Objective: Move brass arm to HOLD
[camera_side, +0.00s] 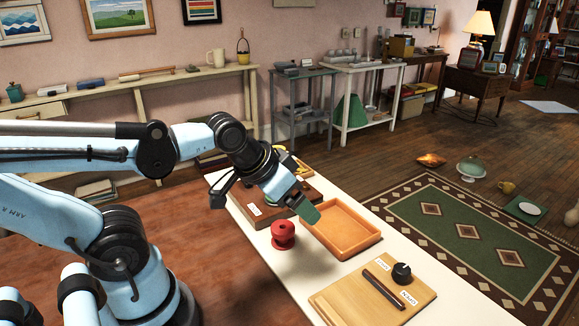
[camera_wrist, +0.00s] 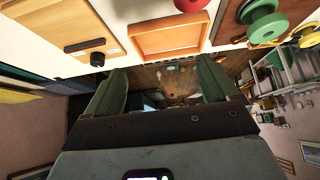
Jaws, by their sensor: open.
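A brown board (camera_side: 240,202) with small white labels lies at the far end of the white table, partly hidden behind my gripper. I cannot read its labels. A yellow, brass-like piece (camera_side: 291,160) shows on or behind this board; I cannot tell if it is the brass arm or where it points. In the wrist view, a board at the upper right carries a round green piece (camera_wrist: 267,23). My gripper (camera_side: 265,204) is open and empty above the table, near the brown board. Its green-padded fingers stand wide apart in the wrist view (camera_wrist: 162,88).
A red spool-shaped piece (camera_side: 283,236) and an orange tray (camera_side: 366,240) are close to my gripper. A light wooden board (camera_side: 345,300) with a dark bar (camera_side: 384,289), black knob (camera_side: 401,272) and labels is nearer. White table surface (camera_side: 305,268) is bare between them.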

